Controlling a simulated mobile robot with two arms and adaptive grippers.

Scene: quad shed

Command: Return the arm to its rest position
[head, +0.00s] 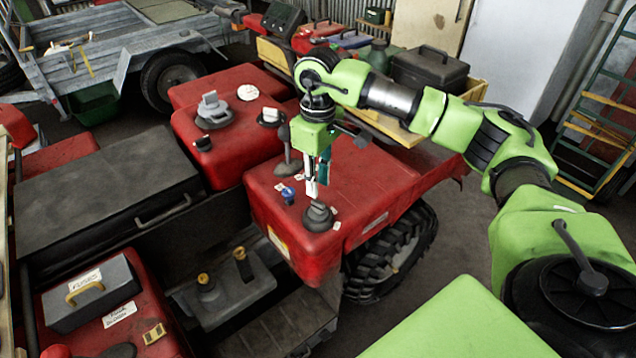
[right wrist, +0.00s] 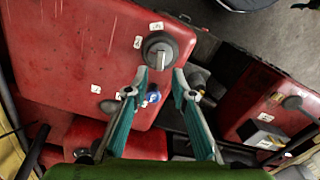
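My right arm (head: 400,103) is green and grey. It reaches in from the right, over the red body of the quad (head: 350,185). My right gripper (head: 312,190) points down above a dark grey knob (head: 318,215) on the quad's red top. In the right wrist view, the teal-padded fingers of the gripper (right wrist: 161,75) are apart with nothing between their tips. The knob (right wrist: 160,50) shows just beyond the tips; I cannot tell if they touch it. A small blue cap (head: 289,195) is to the left of the knob. My left gripper is not in view.
Levers and knobs, such as a grey switch (head: 213,110), stand up from the red panels. A dark toolbox (head: 430,68) sits in a wooden crate behind my arm. A grey trailer (head: 110,45) stands at the back left. Bare floor shows right of the wheel (head: 395,255).

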